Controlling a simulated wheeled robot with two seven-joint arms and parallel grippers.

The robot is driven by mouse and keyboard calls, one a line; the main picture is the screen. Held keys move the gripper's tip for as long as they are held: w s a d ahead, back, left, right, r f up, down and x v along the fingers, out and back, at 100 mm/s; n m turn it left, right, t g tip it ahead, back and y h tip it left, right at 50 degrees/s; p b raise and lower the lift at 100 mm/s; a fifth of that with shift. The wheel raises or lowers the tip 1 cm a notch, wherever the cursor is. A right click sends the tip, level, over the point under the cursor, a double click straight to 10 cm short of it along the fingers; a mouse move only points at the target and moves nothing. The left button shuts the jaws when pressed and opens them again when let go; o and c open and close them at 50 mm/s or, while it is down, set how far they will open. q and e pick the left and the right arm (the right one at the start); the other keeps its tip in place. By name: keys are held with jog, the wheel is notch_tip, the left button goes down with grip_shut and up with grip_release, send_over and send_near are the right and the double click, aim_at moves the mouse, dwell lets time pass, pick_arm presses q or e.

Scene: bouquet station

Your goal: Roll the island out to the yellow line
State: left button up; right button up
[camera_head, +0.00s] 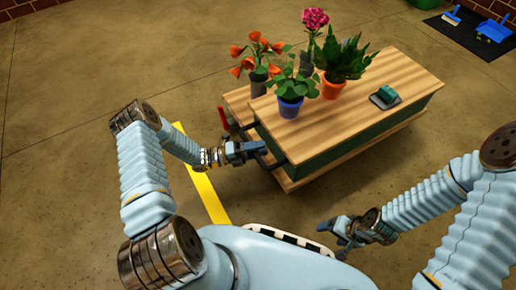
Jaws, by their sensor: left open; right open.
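The island (395,72), with a wooden top and dark green sides, stands right of centre on a lower wooden base. The yellow line (207,190) runs along the floor to its left; my body and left arm cover parts of it. A dark handle (272,164) sits at the island's near left end. My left gripper (262,148) is open at this end, close to the handle; I cannot tell whether it touches. My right gripper (328,230) is open and empty over the floor in front of the island, apart from it.
A dark mat (474,35) lies far right.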

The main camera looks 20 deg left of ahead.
pick_arm(q)
grip_shut()
dwell(0.4)
